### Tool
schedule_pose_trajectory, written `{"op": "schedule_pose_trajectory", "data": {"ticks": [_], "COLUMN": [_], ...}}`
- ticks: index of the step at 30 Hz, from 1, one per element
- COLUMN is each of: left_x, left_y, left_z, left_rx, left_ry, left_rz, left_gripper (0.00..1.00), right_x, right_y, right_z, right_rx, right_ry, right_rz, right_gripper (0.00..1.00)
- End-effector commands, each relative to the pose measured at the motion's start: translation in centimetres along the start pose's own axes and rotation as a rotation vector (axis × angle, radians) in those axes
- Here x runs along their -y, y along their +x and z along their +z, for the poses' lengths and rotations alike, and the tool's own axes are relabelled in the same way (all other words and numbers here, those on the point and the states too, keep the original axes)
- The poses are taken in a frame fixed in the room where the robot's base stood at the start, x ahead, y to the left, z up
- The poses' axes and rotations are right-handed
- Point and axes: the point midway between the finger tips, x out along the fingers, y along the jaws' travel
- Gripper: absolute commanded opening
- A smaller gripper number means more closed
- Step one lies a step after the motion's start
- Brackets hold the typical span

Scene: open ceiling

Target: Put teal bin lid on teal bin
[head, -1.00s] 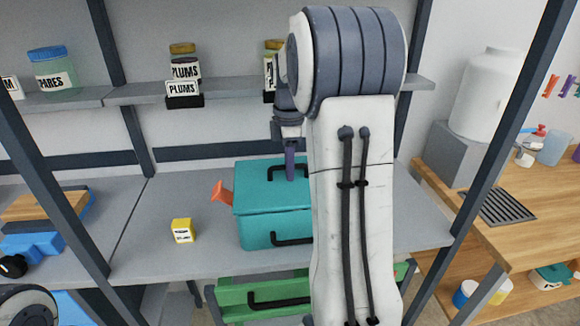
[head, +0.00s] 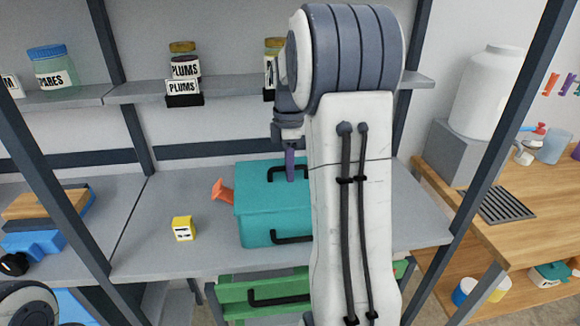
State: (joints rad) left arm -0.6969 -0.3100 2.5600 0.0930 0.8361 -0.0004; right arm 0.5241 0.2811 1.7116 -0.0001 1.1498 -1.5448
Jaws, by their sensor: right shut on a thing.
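The teal bin (head: 262,227) stands on the grey shelf, partly hidden on its right by my right arm. The teal bin lid (head: 252,192) lies over the top of the bin, with a black handle on it. An orange thing (head: 222,190) sticks out at the bin's left edge, by the lid. My right gripper (head: 290,175) comes down from above at the lid's handle and is shut on it. The right side of the bin and lid is hidden, so I cannot tell whether the lid is fully seated. My left gripper is not in view.
A small yellow block (head: 182,229) stands on the shelf left of the bin. A green drawer or crate (head: 235,297) is below. Jars of plums (head: 184,68) stand on the upper shelf. A dark shelf post (head: 55,195) rises at the left. The shelf between post and block is clear.

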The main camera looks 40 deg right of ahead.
Motion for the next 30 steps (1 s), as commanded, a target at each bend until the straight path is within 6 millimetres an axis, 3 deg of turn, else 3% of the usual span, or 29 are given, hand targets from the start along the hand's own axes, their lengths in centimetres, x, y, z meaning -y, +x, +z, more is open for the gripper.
{"op": "schedule_pose_trajectory", "data": {"ticks": [7,8,9,10,22,30], "left_x": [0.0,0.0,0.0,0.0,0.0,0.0], "left_y": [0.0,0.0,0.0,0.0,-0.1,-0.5], "left_z": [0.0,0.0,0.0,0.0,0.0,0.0], "left_rx": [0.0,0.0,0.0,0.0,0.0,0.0], "left_ry": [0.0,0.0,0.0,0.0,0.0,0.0], "left_rz": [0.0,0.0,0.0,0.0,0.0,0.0], "left_gripper": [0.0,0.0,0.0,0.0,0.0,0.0], "right_x": [0.0,0.0,0.0,0.0,-0.1,-0.1], "right_y": [0.0,0.0,0.0,0.0,-0.7,-5.6], "right_z": [0.0,0.0,0.0,0.0,0.0,0.0], "right_rx": [0.0,0.0,0.0,0.0,0.0,0.0], "right_ry": [0.0,0.0,0.0,0.0,0.0,0.0], "right_rz": [0.001,0.001,0.001,0.001,0.003,0.005], "right_gripper": [0.0,0.28,0.43,0.51,0.51,0.51]}}
